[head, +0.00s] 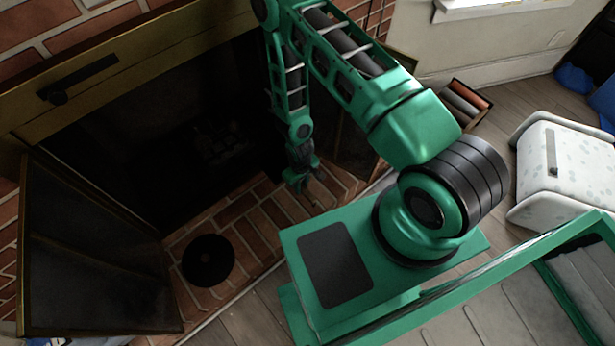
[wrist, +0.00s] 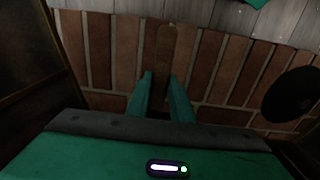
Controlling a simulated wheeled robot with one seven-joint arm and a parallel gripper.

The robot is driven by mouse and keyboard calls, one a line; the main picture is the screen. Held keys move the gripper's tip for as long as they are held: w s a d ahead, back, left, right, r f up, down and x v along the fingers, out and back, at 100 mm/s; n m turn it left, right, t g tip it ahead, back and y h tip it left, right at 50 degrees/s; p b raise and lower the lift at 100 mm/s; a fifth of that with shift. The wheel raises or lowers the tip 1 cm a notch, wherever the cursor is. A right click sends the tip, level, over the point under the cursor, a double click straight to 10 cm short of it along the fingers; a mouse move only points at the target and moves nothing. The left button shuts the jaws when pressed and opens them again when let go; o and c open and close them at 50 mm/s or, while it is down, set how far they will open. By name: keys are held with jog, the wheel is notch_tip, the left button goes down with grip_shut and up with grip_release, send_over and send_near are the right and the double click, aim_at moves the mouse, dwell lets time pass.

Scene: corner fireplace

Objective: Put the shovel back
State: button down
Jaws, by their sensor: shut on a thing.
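My gripper (head: 300,182) hangs over the brick hearth in front of the open fireplace. In the wrist view its two green fingers (wrist: 162,98) are closed on a narrow brown strip, which looks like the shovel (wrist: 166,48). The strip points away from the gripper over the bricks, toward the grey floor. In the head view the shovel cannot be made out against the dark bricks and arm. A black round disc (head: 208,261), perhaps a stand's base, lies on the hearth left of my gripper; in the wrist view it is at the right (wrist: 291,94).
An open fireplace door (head: 90,250) stands at the left, and another (head: 352,150) is partly hidden behind my arm. The firebox (head: 190,130) is dark. A box of rolls (head: 462,104) and a white spotted cabinet (head: 565,165) stand at the right.

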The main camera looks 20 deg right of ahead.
jog(key=w+d+f, duration=0.1)
jog(key=d, duration=0.1)
jog(key=w+d+f, duration=0.4)
jog(key=shift+w+d, duration=0.15)
jog(key=shift+d, duration=0.05)
jog(key=shift+f, duration=2)
jog(key=c, duration=1.6)
grip_release()
jog(key=shift+o, duration=0.2)
notch_tip(320, 180, up, 12)
